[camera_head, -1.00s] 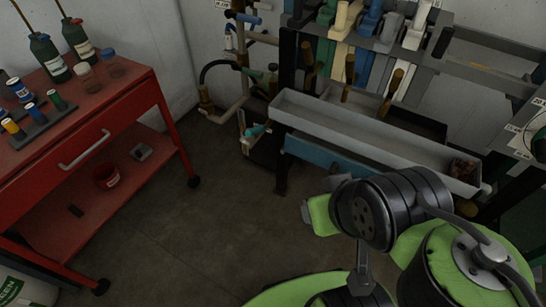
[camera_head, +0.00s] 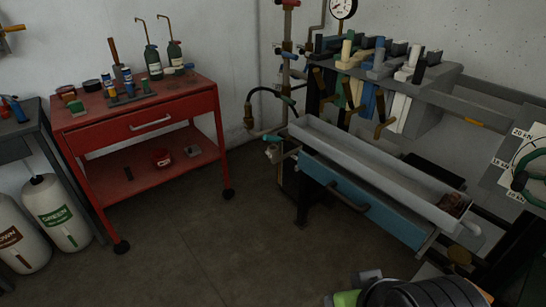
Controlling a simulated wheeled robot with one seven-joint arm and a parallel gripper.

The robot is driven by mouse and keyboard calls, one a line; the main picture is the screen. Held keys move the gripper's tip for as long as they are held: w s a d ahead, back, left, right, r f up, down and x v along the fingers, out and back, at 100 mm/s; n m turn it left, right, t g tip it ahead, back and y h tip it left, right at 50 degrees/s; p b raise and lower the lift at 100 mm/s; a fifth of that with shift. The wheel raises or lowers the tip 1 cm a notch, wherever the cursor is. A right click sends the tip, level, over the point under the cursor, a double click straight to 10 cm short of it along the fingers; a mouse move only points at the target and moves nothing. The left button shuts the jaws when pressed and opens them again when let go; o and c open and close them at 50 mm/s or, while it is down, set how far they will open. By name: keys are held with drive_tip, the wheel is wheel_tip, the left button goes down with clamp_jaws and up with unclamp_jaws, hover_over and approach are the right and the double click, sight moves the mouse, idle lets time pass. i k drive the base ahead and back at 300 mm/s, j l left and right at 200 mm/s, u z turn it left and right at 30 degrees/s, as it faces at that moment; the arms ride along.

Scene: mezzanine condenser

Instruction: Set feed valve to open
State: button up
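Pipework with several small valves (camera_head: 287,50) stands in the back corner, left of the rack. One red fitting is at its top, cut by the upper edge of the view. A teal handle (camera_head: 272,153) sits low on the pipes, near the left end of the grey trough. I cannot tell which of these is the feed valve, or whether it is open or closed. Part of my green and black arm shows at the bottom right. My gripper is not in view.
A red cart (camera_head: 150,122) with bottles and small jars stands at the left. A rack of coloured tools (camera_head: 375,70), a long grey trough (camera_head: 375,165) and a blue drawer (camera_head: 365,200) stand at the right. The floor (camera_head: 215,240) between cart and trough is clear.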

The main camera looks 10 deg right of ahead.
sight(286, 99)
drive_tip(key=l, duration=0.1)
drive_tip(key=i+l, duration=0.2)
drive_tip(key=i, duration=0.15)
drive_tip(key=i+l, duration=0.2)
drive_tip(key=i, duration=0.15)
drive_tip(key=i+j+z, duration=0.1)
drive_tip(key=i+j, duration=0.15)
drive_tip(key=i+j+z, duration=0.1)
drive_tip(key=i+j, duration=0.2)
drive_tip(key=i+j+z, duration=0.1)
drive_tip(key=i+j, duration=0.25)
drive_tip(key=i+j+z, duration=0.1)
drive_tip(key=i+j, duration=0.15)
drive_tip(key=i+j+z, duration=0.1)
drive_tip(key=i+j, duration=0.15)
drive_tip(key=j, duration=0.2)
drive_tip(key=i+j+z, duration=0.1)
drive_tip(key=i+j, duration=0.15)
drive_tip(key=j, duration=0.15)
drive_tip(key=i+j+z, duration=0.1)
drive_tip(key=i+j, duration=0.15)
drive_tip(key=j, duration=0.15)
drive_tip(key=i+j+z, duration=0.1)
drive_tip(key=j, duration=0.3)
drive_tip(key=i, duration=0.1)
